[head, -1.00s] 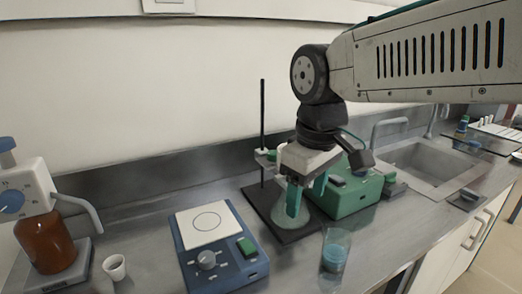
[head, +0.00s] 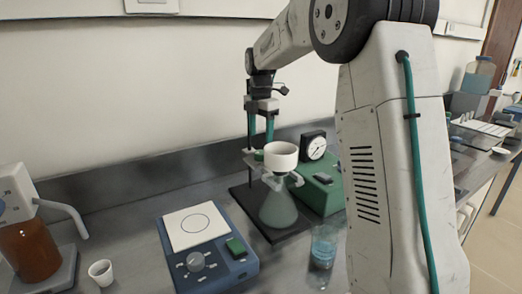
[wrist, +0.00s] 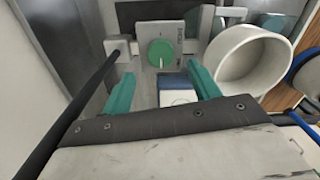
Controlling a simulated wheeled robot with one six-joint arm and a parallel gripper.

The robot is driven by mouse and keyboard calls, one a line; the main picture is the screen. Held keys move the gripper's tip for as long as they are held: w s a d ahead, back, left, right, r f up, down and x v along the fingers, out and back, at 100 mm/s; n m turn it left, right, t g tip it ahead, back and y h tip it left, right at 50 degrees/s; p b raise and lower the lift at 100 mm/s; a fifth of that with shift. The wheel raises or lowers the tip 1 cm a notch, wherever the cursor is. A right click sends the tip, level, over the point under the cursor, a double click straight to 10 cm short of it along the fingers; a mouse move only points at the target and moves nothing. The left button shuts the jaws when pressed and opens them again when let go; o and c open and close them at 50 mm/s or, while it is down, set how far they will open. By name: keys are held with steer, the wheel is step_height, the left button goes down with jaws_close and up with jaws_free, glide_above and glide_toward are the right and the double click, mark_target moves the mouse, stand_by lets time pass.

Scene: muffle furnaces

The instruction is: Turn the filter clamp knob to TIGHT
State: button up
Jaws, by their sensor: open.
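The round green clamp knob (wrist: 159,53) sits on a pale plate with small lettering, in the wrist view beyond my fingertips. A light pointer line runs across the knob; I cannot tell its setting. In the head view the knob (head: 258,155) is small, beside the white filter funnel (head: 281,156). The funnel (wrist: 253,62) is at the right in the wrist view. My gripper (head: 261,138) is above the clamp, its teal fingers pointing down. In the wrist view my gripper (wrist: 161,73) is open and empty, its fingers apart on either side of the knob's line, not touching it.
A black stand rod (wrist: 92,78) runs close to my left finger. The conical flask (head: 278,208) stands below the funnel. A green pump box with a gauge (head: 314,147) is right of it. A blue stirrer (head: 207,250) and glass beaker (head: 323,246) stand in front.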

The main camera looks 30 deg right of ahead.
mark_target(261, 152)
step_height(261, 152, down, 7)
steer(key=shift+r, duration=0.15)
steer(key=c, duration=1)
